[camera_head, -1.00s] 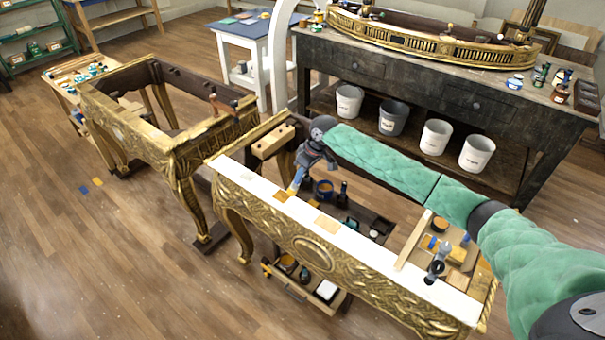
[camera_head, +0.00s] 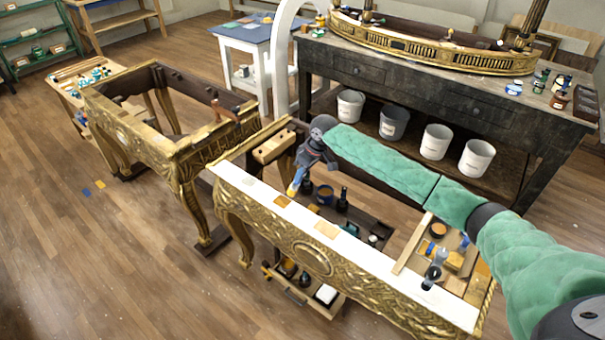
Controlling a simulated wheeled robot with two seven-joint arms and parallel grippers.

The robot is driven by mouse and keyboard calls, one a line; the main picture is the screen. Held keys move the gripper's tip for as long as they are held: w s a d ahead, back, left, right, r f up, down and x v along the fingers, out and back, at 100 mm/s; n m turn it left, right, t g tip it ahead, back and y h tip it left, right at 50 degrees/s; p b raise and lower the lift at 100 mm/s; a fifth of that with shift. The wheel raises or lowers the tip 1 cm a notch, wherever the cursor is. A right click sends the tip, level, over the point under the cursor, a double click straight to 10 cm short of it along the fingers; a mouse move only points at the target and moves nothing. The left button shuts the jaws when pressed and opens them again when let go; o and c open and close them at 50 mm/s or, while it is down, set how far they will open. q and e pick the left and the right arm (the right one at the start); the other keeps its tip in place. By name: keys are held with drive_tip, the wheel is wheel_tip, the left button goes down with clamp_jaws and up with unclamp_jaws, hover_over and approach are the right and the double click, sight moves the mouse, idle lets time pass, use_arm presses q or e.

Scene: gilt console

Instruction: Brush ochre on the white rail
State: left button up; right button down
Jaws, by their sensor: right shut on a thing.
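The white rail (camera_head: 362,251) runs along the top of the gilt console's carved front (camera_head: 310,257). An ochre patch (camera_head: 282,201) lies on its left part, and a paler tan patch (camera_head: 327,230) lies farther right. My right gripper (camera_head: 302,172) reaches in from the right and is shut on a brush (camera_head: 294,187). The brush points down, its yellowish tip at the rail's back edge, just above the ochre patch. I cannot tell whether the tip touches the rail. My left gripper is not in view.
A wooden tray with tools (camera_head: 440,250) sits at the console's right end. A second gilt frame (camera_head: 170,135) stands left. A dark workbench (camera_head: 440,95) with buckets stands behind.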

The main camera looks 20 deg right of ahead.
drive_tip(key=shift+r+p, duration=0.85)
drive_tip(key=shift+r, duration=0.4)
